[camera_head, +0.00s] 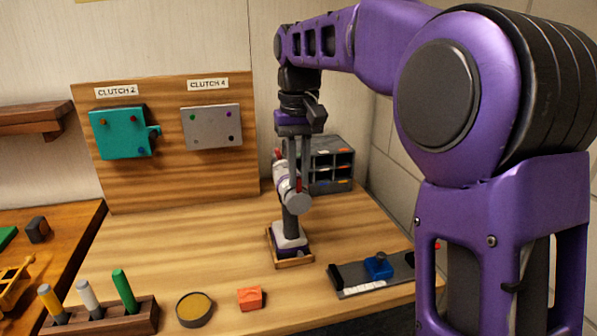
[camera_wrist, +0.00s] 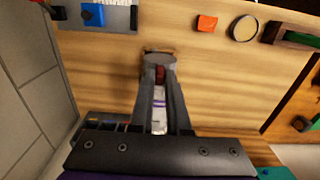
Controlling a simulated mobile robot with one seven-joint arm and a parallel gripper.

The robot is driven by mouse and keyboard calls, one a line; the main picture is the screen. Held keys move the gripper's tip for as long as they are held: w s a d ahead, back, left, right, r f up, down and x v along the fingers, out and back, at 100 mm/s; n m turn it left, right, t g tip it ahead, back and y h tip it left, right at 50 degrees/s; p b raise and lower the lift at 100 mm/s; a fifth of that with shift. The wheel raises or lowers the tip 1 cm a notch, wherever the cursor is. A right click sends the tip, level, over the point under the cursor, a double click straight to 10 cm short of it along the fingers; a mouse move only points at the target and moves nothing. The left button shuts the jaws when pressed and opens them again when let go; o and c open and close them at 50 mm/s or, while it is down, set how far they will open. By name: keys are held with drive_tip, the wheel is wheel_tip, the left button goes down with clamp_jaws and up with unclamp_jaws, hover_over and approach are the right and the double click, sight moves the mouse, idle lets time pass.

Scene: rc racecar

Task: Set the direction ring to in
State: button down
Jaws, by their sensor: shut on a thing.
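A drill-like tool (camera_head: 291,196) stands upright on its white and purple base in a small wooden holder (camera_head: 294,262). It has a dark grey handle, and a white body with purple bands and red parts at the top. My gripper (camera_head: 294,175) reaches down from above, with its fingers around the tool's upper body. In the wrist view my gripper (camera_wrist: 158,65) is shut on the tool, whose white, purple-banded body (camera_wrist: 159,115) shows between the fingers. I cannot tell which part is the direction ring or read its setting.
A grey drawer unit (camera_head: 330,163) stands behind the tool. A dark fixture with a blue block (camera_head: 378,266) lies to the right. An orange block (camera_head: 250,298), a round tin (camera_head: 194,308) and a pen rack (camera_head: 105,320) line the front. A board (camera_head: 170,185) carries two clutch panels.

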sight(305, 191)
drive_tip(key=shift+d, duration=0.1)
drive_tip(key=shift+w+d+r+y+p, duration=0.15)
drive_tip(key=shift+d+y+p, duration=0.5)
drive_tip(key=shift+y+p, duration=0.4)
drive_tip(key=shift+w+d+f+g+y+p, duration=0.15)
drive_tip(key=shift+d+f+g+y+p, duration=0.25)
drive_tip(key=shift+y, duration=0.5)
drive_tip(key=shift+w+d+f+g+y+p, duration=0.1)
drive_tip(key=shift+d+f+g+y+p, duration=0.1)
drive_tip(key=shift+d+y+p, duration=0.45)
drive_tip(key=shift+a+y, duration=0.1)
drive_tip(key=shift+y, duration=0.2)
drive_tip(key=c, duration=0.9)
unclamp_jaws()
drive_tip(key=v, duration=1.7)
drive_tip(key=shift+r, duration=0.15)
